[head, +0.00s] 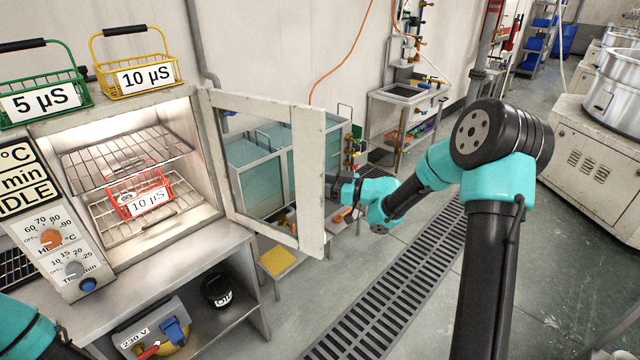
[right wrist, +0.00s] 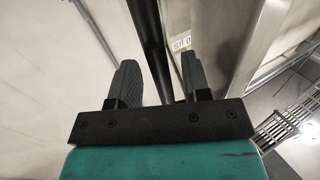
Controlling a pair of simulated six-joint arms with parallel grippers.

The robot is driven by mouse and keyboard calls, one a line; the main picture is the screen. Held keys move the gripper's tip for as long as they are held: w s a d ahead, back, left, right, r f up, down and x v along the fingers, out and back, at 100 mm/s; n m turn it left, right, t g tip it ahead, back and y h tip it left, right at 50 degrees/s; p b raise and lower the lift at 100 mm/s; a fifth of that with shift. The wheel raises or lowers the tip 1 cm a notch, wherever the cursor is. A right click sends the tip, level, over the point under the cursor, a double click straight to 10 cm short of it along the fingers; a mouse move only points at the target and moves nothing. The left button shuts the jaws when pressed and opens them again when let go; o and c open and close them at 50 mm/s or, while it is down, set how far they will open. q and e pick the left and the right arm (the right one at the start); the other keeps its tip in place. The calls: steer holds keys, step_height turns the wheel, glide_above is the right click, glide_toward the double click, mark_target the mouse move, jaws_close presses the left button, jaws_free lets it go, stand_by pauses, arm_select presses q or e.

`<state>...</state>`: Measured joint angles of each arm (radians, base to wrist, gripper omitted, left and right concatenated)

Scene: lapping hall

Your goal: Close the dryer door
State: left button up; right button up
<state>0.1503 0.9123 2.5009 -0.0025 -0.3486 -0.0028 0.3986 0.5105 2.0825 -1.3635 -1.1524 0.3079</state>
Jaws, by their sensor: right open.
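The dryer (head: 150,245) stands at the left with its lit chamber open. Its door (head: 310,180), a pale frame around a window, stands wide open, swung out to the right. My right arm reaches from the right to the door's free edge in the head view, where the door frame hides the fingertips. In the right wrist view my right gripper (right wrist: 158,80) is open, and a dark bar (right wrist: 150,45) runs between or just behind its fingers; I cannot tell whether they touch it. Only part of my left arm shows at the lower left; its gripper is out of view.
A green basket (head: 40,103) and a yellow basket (head: 137,76) stand on the dryer. A floor grate (head: 400,285) runs right of the door.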

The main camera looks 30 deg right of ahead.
steer(key=shift+w+a, duration=0.45)
steer(key=shift+a, duration=0.05)
steer(key=shift+c, duration=0.4)
jaws_close()
